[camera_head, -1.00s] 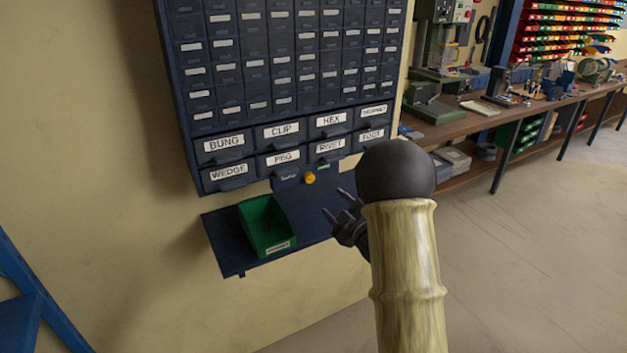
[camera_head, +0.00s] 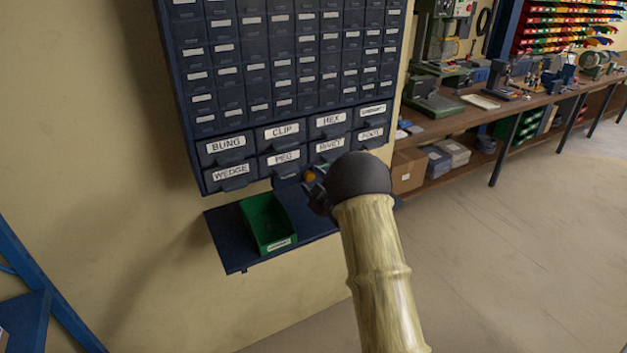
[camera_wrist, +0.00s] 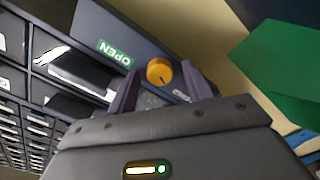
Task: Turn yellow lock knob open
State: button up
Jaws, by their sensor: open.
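The yellow lock knob (camera_head: 309,176) is on the dark blue lock housing under the labelled drawers, partly hidden by my gripper in the head view. In the wrist view the knob (camera_wrist: 158,71) is round and appears between my two fingertips.
The drawer cabinet (camera_head: 290,65) fills the wall above. A green bin (camera_head: 266,222) sits on the blue shelf (camera_head: 230,240) just below the lock. A workbench (camera_head: 470,120) with machines stands to the right. A blue frame (camera_head: 45,285) stands at the lower left.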

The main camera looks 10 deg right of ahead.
jog(key=c, duration=1)
